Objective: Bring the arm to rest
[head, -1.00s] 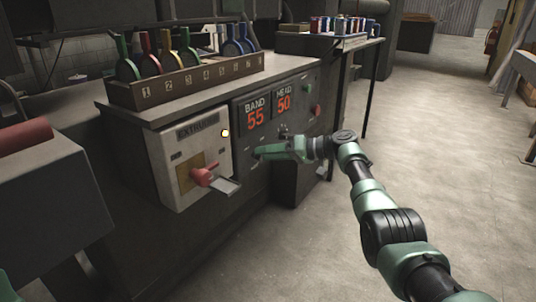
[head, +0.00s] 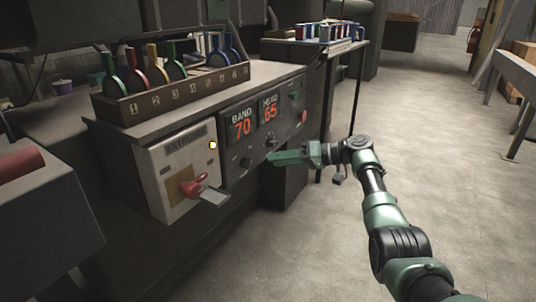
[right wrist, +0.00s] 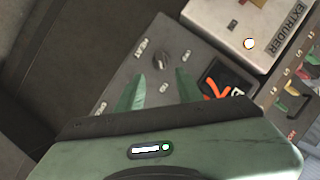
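My right arm (head: 383,215) reaches in from the lower right. Its green gripper (head: 272,160) is in front of the dark control panel, below the displays. In the right wrist view the two fingers (right wrist: 160,88) are spread apart with nothing between them. A dark knob (right wrist: 162,60) on the panel lies beyond the fingertips; whether they touch the panel is unclear. The BAND display (head: 242,127) reads 70 and the HEAD display (head: 270,110) reads 65. My left gripper is in neither view.
The white extruder box (head: 175,160) with a red lever (head: 192,186) juts out left of the gripper. A numbered rack (head: 170,100) of coloured paddles stands on the ledge above. A side table (head: 350,45) holds small spools. Open floor (head: 450,190) lies to the right.

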